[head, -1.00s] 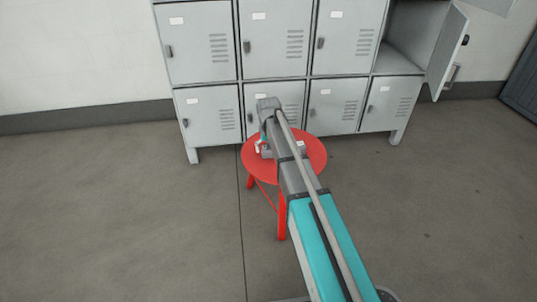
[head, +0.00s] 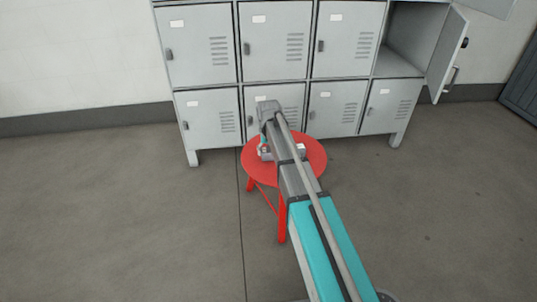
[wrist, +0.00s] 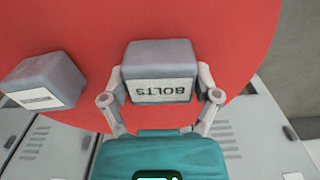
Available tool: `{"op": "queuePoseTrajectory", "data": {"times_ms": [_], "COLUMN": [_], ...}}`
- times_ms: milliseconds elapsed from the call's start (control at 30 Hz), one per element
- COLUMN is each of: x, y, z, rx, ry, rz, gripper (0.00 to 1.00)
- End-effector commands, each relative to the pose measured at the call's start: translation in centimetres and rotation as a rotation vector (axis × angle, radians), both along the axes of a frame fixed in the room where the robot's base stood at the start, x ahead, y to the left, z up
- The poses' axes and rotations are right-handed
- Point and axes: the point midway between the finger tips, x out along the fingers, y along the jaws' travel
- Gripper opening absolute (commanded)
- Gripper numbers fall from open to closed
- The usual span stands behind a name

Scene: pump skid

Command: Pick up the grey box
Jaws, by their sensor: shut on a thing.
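A grey box with a white label reading "BOLTS" (wrist: 160,60) is between the fingers of my gripper (wrist: 160,88) in the wrist view. The label is upside down there. My gripper is shut on this box, one finger at each side, over the red stool (wrist: 90,25). I cannot tell whether the box touches the stool top. A second grey box with a white label (wrist: 48,78) is to the left in the wrist view, near the stool's edge. In the head view my arm hides most of the gripper and the held box above the stool (head: 313,165).
Grey lockers (head: 205,60) stand against the wall right behind the stool. One upper locker at the right (head: 415,40) has its door open to the right. The floor (head: 110,220) left and right of the stool is clear.

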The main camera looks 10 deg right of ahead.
Motion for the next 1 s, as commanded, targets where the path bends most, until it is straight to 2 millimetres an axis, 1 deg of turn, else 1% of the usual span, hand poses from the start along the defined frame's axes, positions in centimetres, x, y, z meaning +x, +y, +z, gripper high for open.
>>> {"op": "queuePoseTrajectory", "data": {"times_ms": [267, 467, 667, 867, 900, 1000], "x": [0.0, 0.0, 0.0, -0.1, -0.7, -1.7], "y": [0.0, 0.0, 0.0, 0.0, 0.0, -0.1], "z": [0.1, 0.6, 1.9, 3.8, 4.2, 5.4], "rx": [0.001, 0.001, 0.0, 0.0, 0.0, 0.0], "ry": [0.0, 0.0, 0.0, 0.0, 0.0, 0.0], "rz": [0.0, 0.0, 0.0, 0.0, 0.0, 0.0], "gripper": [0.25, 0.25, 0.25, 0.25, 0.25, 0.25]}}
